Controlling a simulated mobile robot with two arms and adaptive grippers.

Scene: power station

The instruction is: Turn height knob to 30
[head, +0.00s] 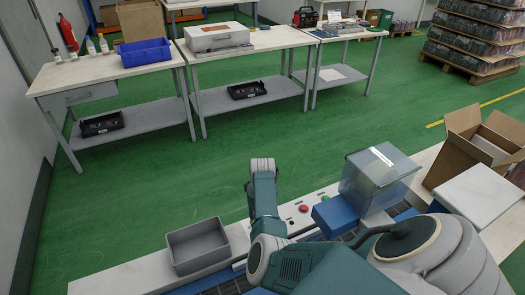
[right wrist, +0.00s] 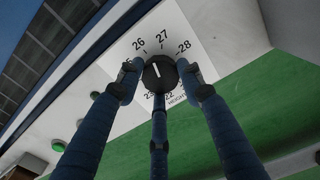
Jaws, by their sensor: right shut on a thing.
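The black height knob (right wrist: 160,74) shows in the right wrist view on a white dial plate (right wrist: 182,40). The dial's visible numbers include 26, 27, 28, 22 and 23, with part of the word HEIGHT below. The knob's white pointer line tilts up and slightly left, towards the 26–27 side. My right gripper (right wrist: 160,85) has its three blue-and-black fingers closed around the knob. Fingers hide part of the dial, and 30 cannot be read. In the head view, my arm links cover the area, and the knob and right gripper cannot be made out. My left gripper is not in view.
A red button (head: 303,208) sits on the machine's white edge, near a grey bin (head: 197,246). A clear-sided box (head: 379,177) and a blue block (head: 334,214) stand to its right. An open carton (head: 479,145) is further right. Green floor lies beyond.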

